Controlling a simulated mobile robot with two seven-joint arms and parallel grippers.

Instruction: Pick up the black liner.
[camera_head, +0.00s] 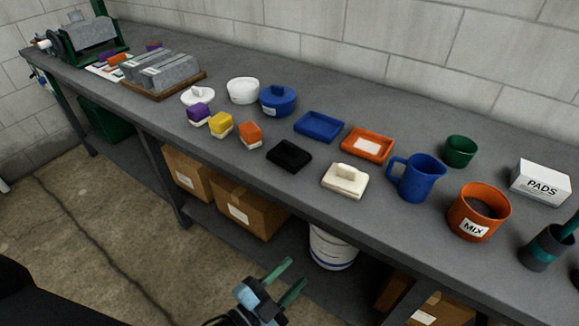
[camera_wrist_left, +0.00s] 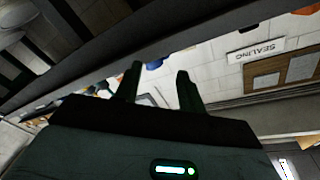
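The black liner (camera_head: 289,155) is a small flat black tray lying on the grey workbench, near its front edge, in the head view. My left gripper (camera_head: 295,272) is below and in front of the bench edge, well apart from the liner. Its two green fingers are spread with nothing between them. In the left wrist view the same gripper (camera_wrist_left: 158,70) shows two separated fingers. I cannot make out the liner in that view. My right gripper is not in view.
On the workbench (camera_head: 370,219), a cream block (camera_head: 345,180), an orange tray (camera_head: 367,145), a blue tray (camera_head: 318,126) and an orange-topped block (camera_head: 250,135) surround the liner. A blue jug (camera_head: 416,178) stands further right. Cardboard boxes (camera_head: 250,210) and a white bucket (camera_head: 332,249) sit below.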

